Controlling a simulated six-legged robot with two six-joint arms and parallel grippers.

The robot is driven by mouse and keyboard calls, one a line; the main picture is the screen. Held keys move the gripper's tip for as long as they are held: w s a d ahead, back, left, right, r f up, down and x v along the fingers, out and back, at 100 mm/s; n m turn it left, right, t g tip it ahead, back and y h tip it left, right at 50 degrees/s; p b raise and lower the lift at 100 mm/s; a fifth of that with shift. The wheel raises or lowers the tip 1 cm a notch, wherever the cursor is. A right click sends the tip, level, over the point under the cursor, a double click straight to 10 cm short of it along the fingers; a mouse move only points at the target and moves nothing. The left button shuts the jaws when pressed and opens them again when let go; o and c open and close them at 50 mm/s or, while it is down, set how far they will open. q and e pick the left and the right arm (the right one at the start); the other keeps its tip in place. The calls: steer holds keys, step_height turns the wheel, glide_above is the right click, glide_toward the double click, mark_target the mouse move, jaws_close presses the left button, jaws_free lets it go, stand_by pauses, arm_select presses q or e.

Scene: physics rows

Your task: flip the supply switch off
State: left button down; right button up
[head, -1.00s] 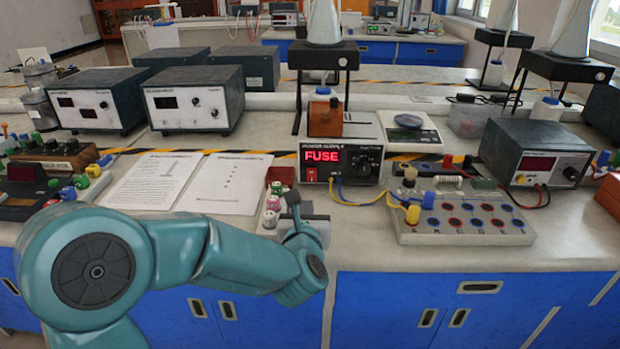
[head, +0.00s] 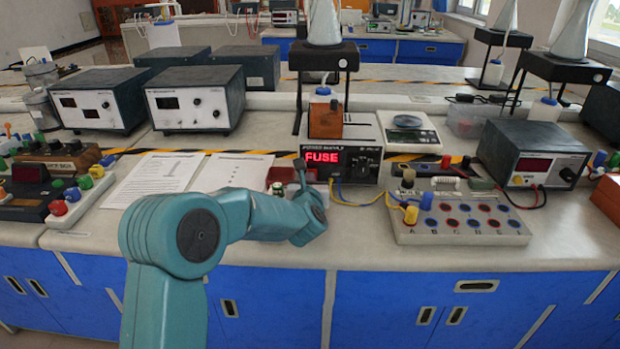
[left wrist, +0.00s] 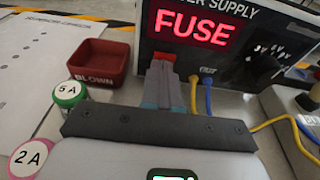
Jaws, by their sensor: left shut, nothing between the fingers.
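The power supply (head: 370,168) stands on the bench, and its red display reads FUSE; it also shows in the left wrist view (left wrist: 220,62). Its red switch (left wrist: 167,54) is low on the front at the left, partly hidden by my fingertips. My left gripper (head: 300,164) is in front of the supply's left side in the head view. In the left wrist view my left gripper (left wrist: 162,66) is shut and empty, its tips at or just in front of the switch. I cannot tell whether they touch, nor the switch's position. My right gripper is not in view.
Blue and yellow leads (left wrist: 208,98) leave the supply's front beside my gripper. A terminal board (head: 460,232) stands to the right.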

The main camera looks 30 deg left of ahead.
arm_select(q)
steer(key=shift+w, duration=0.15)
steer(key=shift+a+r+p, duration=0.15)
steer(key=shift+r+p, duration=0.1)
steer(key=shift+p, duration=0.15)
steer(key=shift+w+f+g, duration=0.15)
steer(key=shift+w+g, duration=0.05)
steer(key=shift+g, duration=0.2)
steer(key=shift+f, duration=0.1)
